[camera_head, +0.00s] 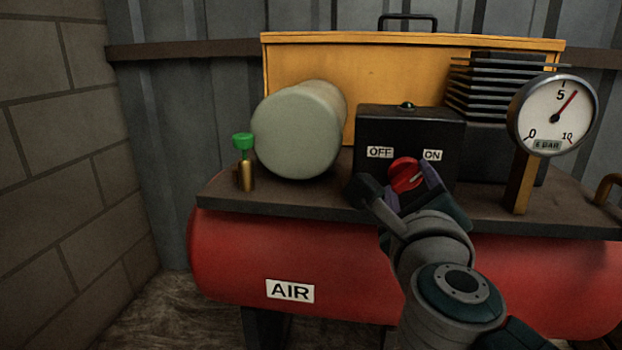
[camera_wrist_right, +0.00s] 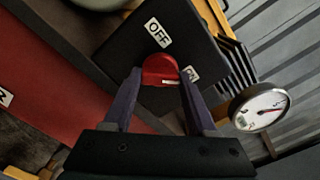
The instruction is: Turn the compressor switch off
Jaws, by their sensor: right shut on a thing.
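The compressor switch is a red rotary knob (camera_head: 405,175) with a white mark, on the front of a black box (camera_head: 400,126). An OFF label (camera_head: 380,152) is at the knob's upper left and an ON label (camera_head: 432,155) at its upper right. The white mark points toward the ON side. My right gripper (camera_head: 404,188) is shut on the knob, one finger on each side. In the right wrist view the red knob (camera_wrist_right: 160,70) sits between the two fingertips. My left gripper is not in view.
A red tank (camera_head: 240,250) labelled AIR lies below the dark deck (camera_head: 290,200). A round gauge (camera_head: 553,113) stands on a post to the right.

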